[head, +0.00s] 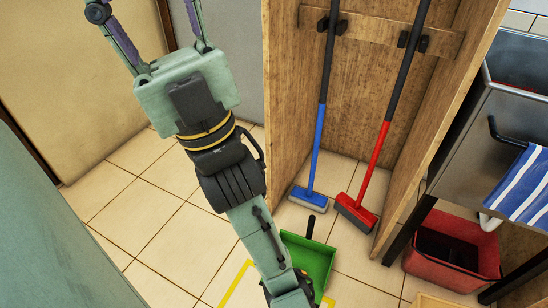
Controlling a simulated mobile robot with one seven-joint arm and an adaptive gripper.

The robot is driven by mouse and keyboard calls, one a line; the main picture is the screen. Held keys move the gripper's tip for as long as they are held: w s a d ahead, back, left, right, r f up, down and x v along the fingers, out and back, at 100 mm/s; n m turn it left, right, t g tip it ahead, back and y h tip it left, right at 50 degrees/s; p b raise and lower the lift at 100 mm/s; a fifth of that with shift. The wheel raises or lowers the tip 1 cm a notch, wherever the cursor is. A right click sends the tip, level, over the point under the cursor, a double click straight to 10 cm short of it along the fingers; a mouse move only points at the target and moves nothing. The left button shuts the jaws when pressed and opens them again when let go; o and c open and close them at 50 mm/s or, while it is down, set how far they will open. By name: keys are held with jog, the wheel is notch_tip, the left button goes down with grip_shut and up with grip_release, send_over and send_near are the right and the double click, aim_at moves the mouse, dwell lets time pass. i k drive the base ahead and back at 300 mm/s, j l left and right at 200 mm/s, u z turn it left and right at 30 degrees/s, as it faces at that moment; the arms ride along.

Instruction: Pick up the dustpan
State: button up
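The green dustpan (314,262) lies on the tiled floor at the bottom centre, in front of the open wooden cabinet. Its short black handle points up toward the cabinet. My arm hides the left part of the pan. My gripper (148,12) is at the top left, far from the dustpan in the picture. Its two fingers are spread wide apart and point up in the picture. The fingertips are cut off by the top edge. Nothing shows between the fingers.
A blue broom (318,150) and a red broom (376,160) hang in the wooden cabinet (277,110). A red bucket (452,250) stands at the right under a metal sink unit with a striped towel (525,190). Yellow floor tape (238,280) runs near the dustpan. Floor at left is clear.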

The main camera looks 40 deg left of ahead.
aim_at(301, 256)
jog(key=u, duration=0.75)
